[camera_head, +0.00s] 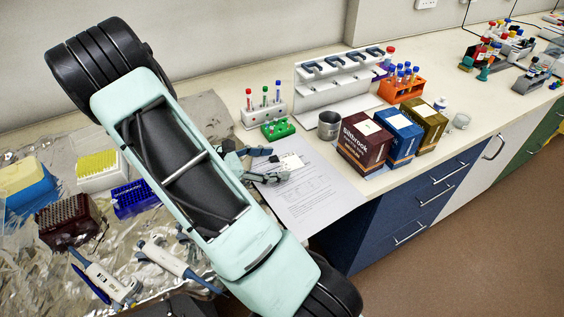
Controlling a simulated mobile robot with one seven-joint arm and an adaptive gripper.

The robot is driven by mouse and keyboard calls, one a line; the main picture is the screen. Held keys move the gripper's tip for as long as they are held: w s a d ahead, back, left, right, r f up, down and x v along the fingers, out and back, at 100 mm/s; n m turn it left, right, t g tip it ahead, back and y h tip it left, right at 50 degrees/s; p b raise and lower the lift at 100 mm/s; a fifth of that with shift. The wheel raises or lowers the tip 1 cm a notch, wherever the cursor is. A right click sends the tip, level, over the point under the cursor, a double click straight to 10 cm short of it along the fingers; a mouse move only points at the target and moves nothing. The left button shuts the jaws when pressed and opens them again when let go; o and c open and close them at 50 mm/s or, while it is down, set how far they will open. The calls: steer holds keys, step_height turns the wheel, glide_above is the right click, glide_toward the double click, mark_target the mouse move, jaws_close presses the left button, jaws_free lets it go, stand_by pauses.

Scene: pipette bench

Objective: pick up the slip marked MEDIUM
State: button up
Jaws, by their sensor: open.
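A small white slip (292,161) lies at the upper part of a printed sheet (312,197) on the bench. It has a faint dark mark that is too small to read, so I cannot tell whether it says MEDIUM. My gripper (279,165) reaches in from the left with its two fingers spread, one above and one below the slip's left side. The jaws are open and hold nothing. I cannot tell how high the fingertips are above the sheet. My arm hides part of the bench at left.
A steel cup (329,126), a maroon box (364,148), a blue box (401,140) and a brown box (427,122) stand right of the sheet. Tube racks (276,128) stand behind. Pipettes (165,258) lie on foil at left. The bench front edge is close by.

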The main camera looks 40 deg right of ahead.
steer(key=shift+c, duration=0.4)
steer(key=c, duration=0.8)
steer(key=shift+c, duration=0.2)
